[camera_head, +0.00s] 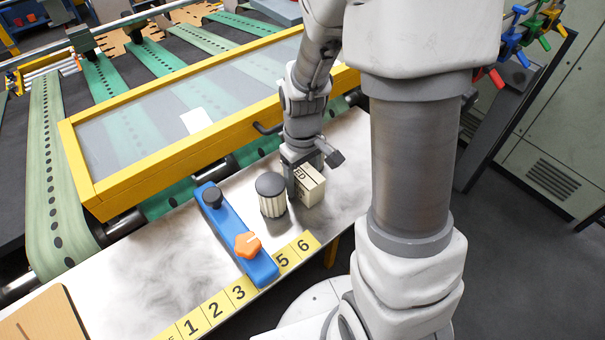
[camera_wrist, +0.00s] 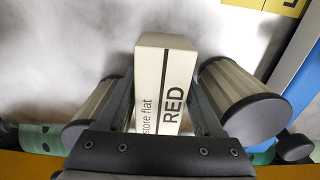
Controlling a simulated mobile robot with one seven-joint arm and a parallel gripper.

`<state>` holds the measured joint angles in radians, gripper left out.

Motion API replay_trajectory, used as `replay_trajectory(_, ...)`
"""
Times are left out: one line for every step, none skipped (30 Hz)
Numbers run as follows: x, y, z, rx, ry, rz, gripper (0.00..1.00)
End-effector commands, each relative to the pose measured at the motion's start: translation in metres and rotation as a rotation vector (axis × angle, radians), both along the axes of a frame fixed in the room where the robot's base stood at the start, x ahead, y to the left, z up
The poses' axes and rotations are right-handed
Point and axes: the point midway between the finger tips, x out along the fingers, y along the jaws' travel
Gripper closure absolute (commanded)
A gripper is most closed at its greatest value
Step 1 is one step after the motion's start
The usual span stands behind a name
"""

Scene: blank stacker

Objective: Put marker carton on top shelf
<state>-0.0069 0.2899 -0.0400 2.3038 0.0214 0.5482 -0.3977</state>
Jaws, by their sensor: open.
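The marker carton is a cream box (camera_head: 312,190) standing on the metal table, with black "RED" and "store flat" lettering that reads in the wrist view (camera_wrist: 164,82). My gripper (camera_head: 300,180) is low at the table, right at the carton. In the wrist view my gripper (camera_wrist: 163,105) is open, with one finger on each side of the carton. I cannot tell whether the fingers touch it. The top shelf cannot be made out in either view.
A ribbed dark-topped cylinder (camera_head: 272,197) stands close left of the carton; a second (camera_wrist: 92,108) shows beyond the other finger in the wrist view. A blue bar (camera_head: 236,238) with an orange knob crosses the table. A yellow-framed guard (camera_head: 165,150) stands behind.

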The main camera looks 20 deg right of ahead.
Motion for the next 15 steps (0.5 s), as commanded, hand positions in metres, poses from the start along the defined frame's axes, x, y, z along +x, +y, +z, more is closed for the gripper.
replay_trajectory(0.0, 0.0, 0.002, 0.0, 0.0, 0.0, 0.32)
replay_trajectory(0.0, 0.0, 0.004, 0.0, 0.0, 0.0, 0.32)
replay_trajectory(0.0, 0.0, 0.006, -0.001, -0.001, 0.0, 0.32)
replay_trajectory(0.001, 0.0, 0.009, 0.0, -0.003, 0.0, 0.32)
replay_trajectory(0.001, 0.0, 0.012, 0.0, -0.004, 0.0, 0.32)
replay_trajectory(0.002, 0.0, 0.018, 0.0, -0.006, 0.0, 0.32)
replay_trajectory(0.002, 0.0, 0.023, 0.0, -0.006, 0.0, 0.32)
replay_trajectory(0.001, 0.0, 0.029, 0.0, -0.006, 0.0, 0.32)
replay_trajectory(0.001, 0.0, 0.036, 0.0, -0.006, 0.001, 0.32)
replay_trajectory(0.002, 0.0, 0.043, 0.0, -0.008, 0.001, 0.32)
replay_trajectory(0.002, 0.0, 0.05, 0.001, -0.007, 0.001, 0.32)
replay_trajectory(0.002, 0.0, 0.058, 0.0, -0.008, 0.001, 0.32)
replay_trajectory(0.001, 0.0, 0.064, 0.0, -0.008, 0.001, 0.32)
replay_trajectory(0.001, 0.0, 0.071, 0.0, -0.008, 0.001, 0.32)
replay_trajectory(0.002, 0.0, 0.079, 0.0, -0.008, 0.001, 0.32)
